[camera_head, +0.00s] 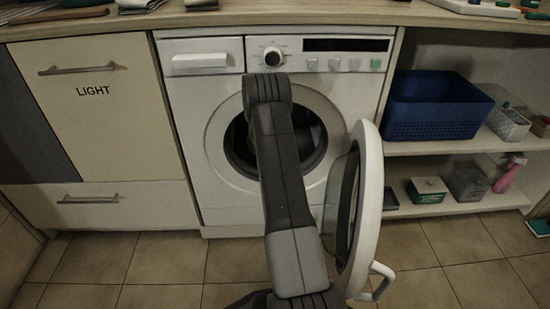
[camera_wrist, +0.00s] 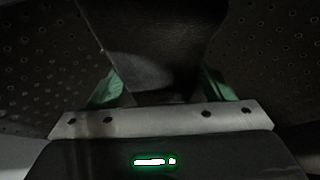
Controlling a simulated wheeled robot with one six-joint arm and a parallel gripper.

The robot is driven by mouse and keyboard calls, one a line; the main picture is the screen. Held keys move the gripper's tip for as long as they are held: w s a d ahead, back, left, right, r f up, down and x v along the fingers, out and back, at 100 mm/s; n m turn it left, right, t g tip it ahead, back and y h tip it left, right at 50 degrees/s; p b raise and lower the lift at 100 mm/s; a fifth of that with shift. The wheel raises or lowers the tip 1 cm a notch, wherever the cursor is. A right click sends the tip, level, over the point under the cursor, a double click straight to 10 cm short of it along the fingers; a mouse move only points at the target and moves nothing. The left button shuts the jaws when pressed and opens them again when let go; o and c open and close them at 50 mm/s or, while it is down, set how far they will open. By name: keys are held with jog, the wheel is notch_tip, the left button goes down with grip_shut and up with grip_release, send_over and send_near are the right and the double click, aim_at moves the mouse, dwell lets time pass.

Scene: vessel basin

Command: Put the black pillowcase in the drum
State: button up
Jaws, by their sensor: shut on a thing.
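The washing machine's drum (camera_head: 312,140) shows through the round front opening in the head view, partly hidden by my arm. Its dark perforated wall fills both sides of the wrist view (camera_wrist: 262,50). My gripper (camera_wrist: 160,90) is inside the drum, with its green fingers apart on either side of a dark cloth. It is shut on this cloth, the black pillowcase (camera_wrist: 152,58), which extends away from the fingers into the drum. The far end of the pillowcase is too dark to make out. My gripper and the pillowcase are hidden in the head view.
The machine's door (camera_head: 368,215) stands open to the right of my arm, close beside it. A blue basket (camera_head: 435,118) and small containers sit on shelves at the right. A cabinet marked LIGHT (camera_head: 95,115) is at the left. The tiled floor in front is clear.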

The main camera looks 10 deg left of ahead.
jog(key=shift+f, duration=0.2)
jog(key=o, duration=1.2)
jog(key=shift+o, duration=0.2)
jog(key=shift+r, duration=0.1)
jog(key=shift+r, duration=0.4)
jog(key=p+v, duration=0.2)
jog(key=v, duration=0.5)
jog(key=shift+p, duration=0.35)
jog(key=shift+o, duration=0.4)
jog(key=shift+s+d, duration=0.1)
